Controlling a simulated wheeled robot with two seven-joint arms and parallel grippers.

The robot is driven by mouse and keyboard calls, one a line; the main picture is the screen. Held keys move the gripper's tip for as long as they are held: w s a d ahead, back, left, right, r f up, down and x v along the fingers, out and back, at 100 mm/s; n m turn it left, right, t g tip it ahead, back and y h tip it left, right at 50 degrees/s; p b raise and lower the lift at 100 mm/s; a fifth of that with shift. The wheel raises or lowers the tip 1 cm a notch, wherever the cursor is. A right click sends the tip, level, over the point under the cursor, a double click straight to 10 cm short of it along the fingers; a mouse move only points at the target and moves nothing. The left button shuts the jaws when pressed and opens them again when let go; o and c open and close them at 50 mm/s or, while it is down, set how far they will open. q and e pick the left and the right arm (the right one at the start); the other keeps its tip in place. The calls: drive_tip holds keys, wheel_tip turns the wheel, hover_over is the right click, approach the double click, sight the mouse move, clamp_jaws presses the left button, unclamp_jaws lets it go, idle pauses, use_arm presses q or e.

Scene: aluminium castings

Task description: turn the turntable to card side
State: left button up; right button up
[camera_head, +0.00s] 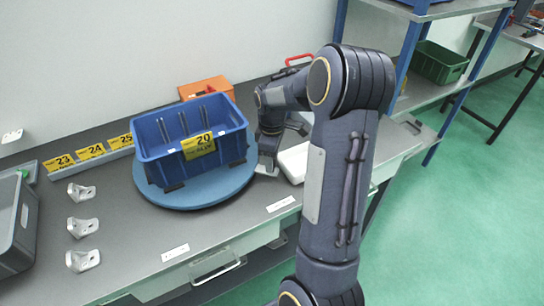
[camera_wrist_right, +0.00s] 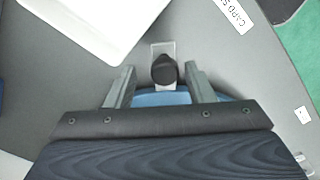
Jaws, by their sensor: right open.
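The round blue turntable (camera_head: 205,196) lies on the grey workbench. A blue bin (camera_head: 160,172) stands on it, with a yellow card (camera_head: 198,146) reading 20 on the side facing the camera. My right gripper (camera_head: 265,168) is at the turntable's right edge, pointing down. In the right wrist view the open fingers (camera_wrist_right: 160,82) stand either side of a black knob (camera_wrist_right: 164,70) on a small metal plate. A strip of the blue turntable (camera_wrist_right: 162,98) shows below the knob. I cannot tell whether either finger touches the knob. My left gripper is not in view.
A white tray (camera_head: 293,162) lies right of the gripper. An orange box (camera_head: 207,88) stands behind the bin. Several metal castings (camera_head: 82,226) lie at left, near a grey crate (camera_head: 15,225) and yellow number cards (camera_head: 92,151). A blue shelf rack (camera_head: 408,50) stands at right.

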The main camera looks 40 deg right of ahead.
wheel_tip(320, 180, up, 8)
drive_tip(key=shift+f, duration=0.1)
idle(0.4)
